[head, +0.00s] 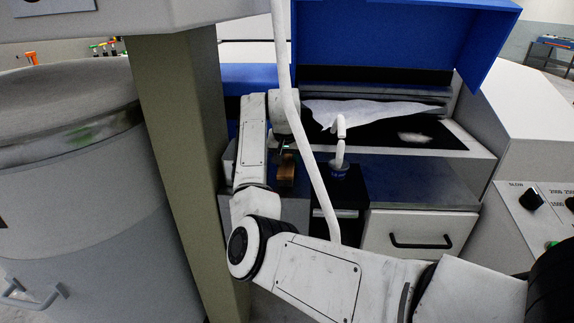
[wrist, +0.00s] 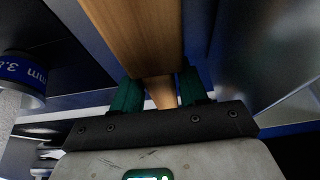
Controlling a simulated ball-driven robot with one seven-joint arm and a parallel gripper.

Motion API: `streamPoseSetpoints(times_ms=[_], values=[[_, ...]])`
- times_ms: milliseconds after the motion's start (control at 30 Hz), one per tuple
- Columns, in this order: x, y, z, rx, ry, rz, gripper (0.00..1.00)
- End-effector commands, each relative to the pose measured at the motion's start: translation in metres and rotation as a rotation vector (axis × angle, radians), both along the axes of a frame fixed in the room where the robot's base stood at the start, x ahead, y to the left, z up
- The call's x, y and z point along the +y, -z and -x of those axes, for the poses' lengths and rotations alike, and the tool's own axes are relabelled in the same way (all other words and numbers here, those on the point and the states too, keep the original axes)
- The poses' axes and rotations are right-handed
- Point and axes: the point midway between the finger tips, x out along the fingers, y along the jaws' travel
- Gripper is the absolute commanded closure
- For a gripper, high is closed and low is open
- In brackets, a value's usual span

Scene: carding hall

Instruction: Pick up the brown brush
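The brown brush (head: 287,168) is in the head view, below the end of my arm and above the grey cabinet top. In the wrist view its wide wooden body (wrist: 140,35) fills the top middle, and a narrower wooden part (wrist: 160,92) lies between my green fingers. My gripper (wrist: 160,88) appears shut on that narrow part, with a finger against each side. In the head view my gripper (head: 284,147) is small and partly hidden by my arm. I cannot tell whether the brush touches the surface below. Its bristles are not clearly seen.
A drawer (head: 420,232) is at right. A blue-hooded machine (head: 380,35) stands behind, a large grey drum (head: 90,190) at left.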

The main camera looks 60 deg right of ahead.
Motion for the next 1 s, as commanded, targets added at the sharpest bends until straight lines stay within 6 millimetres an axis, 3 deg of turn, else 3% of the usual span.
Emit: streamPoseSetpoints(times_ms=[400,767,1000], values=[[0.000,-0.001,0.000,0.000,0.000,0.001,0.96],[0.000,-0.007,0.000,-0.001,0.000,0.002,0.96],[0.001,-0.039,0.003,-0.001,0.002,0.004,0.96]])
